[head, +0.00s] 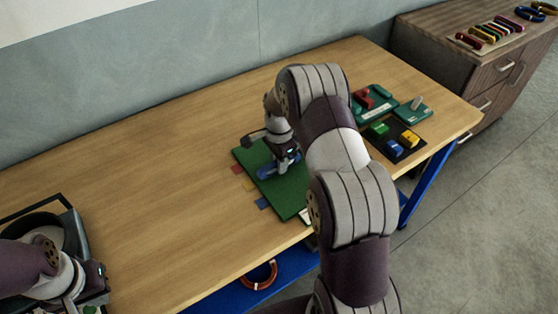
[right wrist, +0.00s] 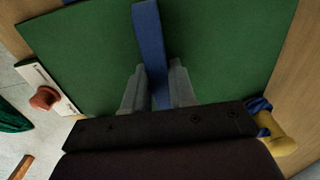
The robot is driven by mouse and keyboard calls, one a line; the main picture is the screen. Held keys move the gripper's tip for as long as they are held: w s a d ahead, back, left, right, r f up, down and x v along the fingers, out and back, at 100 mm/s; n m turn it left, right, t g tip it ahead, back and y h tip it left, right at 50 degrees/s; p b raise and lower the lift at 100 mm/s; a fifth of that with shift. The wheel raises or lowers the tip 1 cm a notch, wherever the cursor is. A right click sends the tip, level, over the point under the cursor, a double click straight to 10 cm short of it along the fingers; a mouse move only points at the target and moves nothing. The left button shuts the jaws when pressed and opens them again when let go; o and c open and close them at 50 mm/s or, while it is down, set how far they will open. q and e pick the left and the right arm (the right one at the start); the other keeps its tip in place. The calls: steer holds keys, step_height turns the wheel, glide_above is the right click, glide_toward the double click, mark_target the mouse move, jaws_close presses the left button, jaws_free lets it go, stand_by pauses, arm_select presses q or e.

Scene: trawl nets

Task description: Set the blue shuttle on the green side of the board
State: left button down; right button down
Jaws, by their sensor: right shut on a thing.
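The green board (head: 262,158) lies on the wooden table, partly hidden behind my right arm. The blue shuttle (head: 266,173) is over its green surface. My right gripper (head: 281,166) points down and is shut on the shuttle. In the right wrist view the shuttle (right wrist: 150,40) is a long blue bar between the two grey fingers (right wrist: 158,88), with green board (right wrist: 85,50) on both sides. I cannot tell whether the shuttle touches the board. My left gripper (head: 82,301) is at the lower left, cut by the frame edge, its fingers not clear.
A dark tray (head: 85,250) with a black round thing sits at the table's left. Right of my arm are a green tray (head: 372,102) with a red piece and a dark tray (head: 408,154) with green, blue and yellow pieces.

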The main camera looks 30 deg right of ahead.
steer(key=shift+f, duration=0.1)
steer(key=c, duration=0.9)
jaws_free()
steer(key=shift+r, duration=0.25)
step_height(320, 180, up, 10)
steer(key=shift+f, duration=0.25)
steer(key=s+a+n, duration=0.4)
steer(key=s+n, duration=0.1)
steer(key=s, duration=0.1)
steer(key=s+a+r+n+t+p, duration=0.1)
steer(key=s+a+n, duration=0.3)
steer(key=s+n, duration=0.2)
steer(key=s+a+r+n, duration=0.1)
steer(key=s+a+n, duration=0.3)
steer(key=s+n, duration=0.2)
steer(key=shift+s+r+p, duration=0.2)
steer(key=shift+s+p, duration=0.15)
steer(key=shift+s, duration=0.55)
steer(key=shift+a, duration=0.1)
